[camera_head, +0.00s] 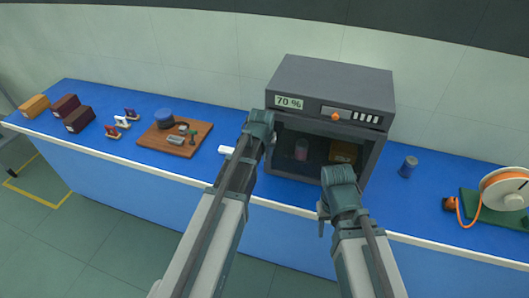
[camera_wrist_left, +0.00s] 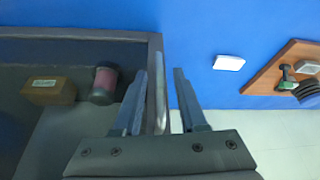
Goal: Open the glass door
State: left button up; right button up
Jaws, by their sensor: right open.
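The glass door (camera_head: 316,153) is the dark front of a grey cabinet (camera_head: 335,84) and looks shut. In the left wrist view the door (camera_wrist_left: 60,125) fills the left side, with a jar and a brown box showing through it. A thin grey handle (camera_wrist_left: 160,85) stands along the door's edge. My left gripper (camera_wrist_left: 160,85) is open, one finger on each side of the handle, with visible gaps. In the head view my left gripper (camera_head: 264,138) is at the door's left edge, its fingertips hard to make out. My right gripper (camera_head: 322,218) is open and empty, in front of the cabinet's lower right.
A white block (camera_head: 226,150) lies just left of the cabinet. A wooden board (camera_head: 175,138) with small items is farther left. A blue-grey cylinder (camera_head: 409,167) and an orange cable reel (camera_head: 505,190) stand to the right. The blue bench front is mostly clear.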

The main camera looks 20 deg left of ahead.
pick_arm(q)
grip_shut()
dwell(1.2)
